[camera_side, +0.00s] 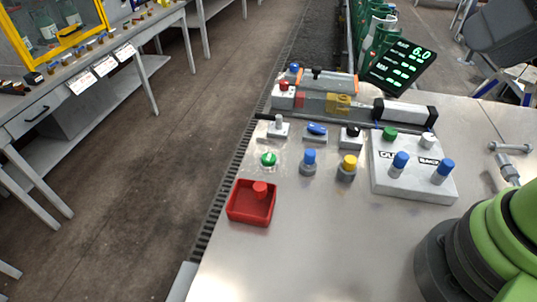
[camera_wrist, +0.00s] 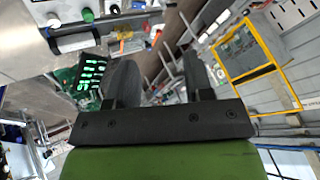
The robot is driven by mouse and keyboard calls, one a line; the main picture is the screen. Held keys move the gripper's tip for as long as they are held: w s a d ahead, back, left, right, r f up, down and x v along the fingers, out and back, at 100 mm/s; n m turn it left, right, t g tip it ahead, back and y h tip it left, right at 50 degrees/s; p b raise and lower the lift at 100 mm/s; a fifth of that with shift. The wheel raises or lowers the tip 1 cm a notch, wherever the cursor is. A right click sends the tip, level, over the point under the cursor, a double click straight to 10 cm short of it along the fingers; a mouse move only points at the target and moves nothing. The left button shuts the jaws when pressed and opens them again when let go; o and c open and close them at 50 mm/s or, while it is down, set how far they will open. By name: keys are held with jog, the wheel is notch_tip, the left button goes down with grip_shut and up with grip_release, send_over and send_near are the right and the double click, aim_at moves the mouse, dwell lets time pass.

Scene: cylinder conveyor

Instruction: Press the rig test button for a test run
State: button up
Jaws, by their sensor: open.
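My gripper (camera_wrist: 157,62) is open in the wrist view, its two dark fingers apart with nothing held between them. It points over the floor and rig, away from the table top, and touches nothing that I can see. In the side view the gripper is out of frame. I cannot read which is the rig test button.
A red tray (camera_side: 239,213) holds a red cylinder (camera_side: 261,190). Blue cylinders (camera_side: 309,161) and a yellow one (camera_side: 348,167) stand nearby. A dark display (camera_side: 402,67) with green figures stands behind. The table's front (camera_side: 290,255) is clear.

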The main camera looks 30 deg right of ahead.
grip_shut()
dwell(1.5)
